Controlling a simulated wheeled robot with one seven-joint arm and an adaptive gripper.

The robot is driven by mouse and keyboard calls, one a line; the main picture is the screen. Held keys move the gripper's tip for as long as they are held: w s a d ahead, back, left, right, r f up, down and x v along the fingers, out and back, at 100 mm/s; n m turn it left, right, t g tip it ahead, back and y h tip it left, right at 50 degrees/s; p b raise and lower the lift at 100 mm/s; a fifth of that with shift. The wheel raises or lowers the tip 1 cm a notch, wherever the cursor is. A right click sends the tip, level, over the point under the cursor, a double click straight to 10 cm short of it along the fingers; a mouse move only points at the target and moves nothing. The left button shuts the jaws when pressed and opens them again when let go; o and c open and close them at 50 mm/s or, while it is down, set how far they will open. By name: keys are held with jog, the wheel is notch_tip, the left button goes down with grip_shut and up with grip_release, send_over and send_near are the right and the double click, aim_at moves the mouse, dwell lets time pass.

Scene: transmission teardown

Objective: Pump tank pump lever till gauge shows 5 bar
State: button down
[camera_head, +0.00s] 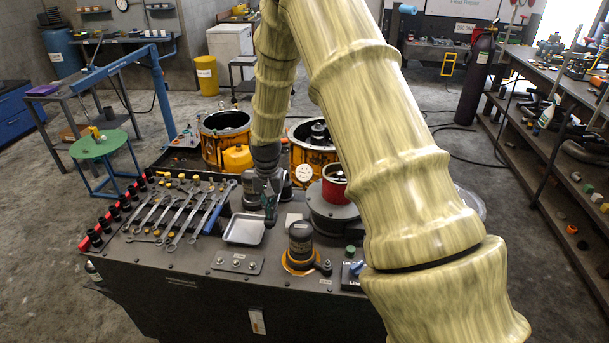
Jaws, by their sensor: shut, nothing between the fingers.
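A shallow metal tray (243,229) and several wrenches (178,215) lie left of my gripper. A dark cylinder on an orange base (300,249) stands in front right. A red-rimmed pot (335,184) is to the right. Orange drums (224,133) stand behind.

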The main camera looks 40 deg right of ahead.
notch_tip(320, 180, up, 8)
jog(key=p, duration=0.5)
jog(key=shift+f, duration=0.15)
dwell(0.6)
jog(key=shift+f+b, duration=1.65)
jog(key=shift+f, duration=2.35)
notch_tip(320, 180, up, 8)
jog(key=p, duration=0.5)
jog(key=shift+r, duration=0.2)
jog(key=shift+f+b, duration=1.6)
jog(key=shift+f, duration=2.5)
notch_tip(320, 180, up, 8)
jog(key=p, duration=0.5)
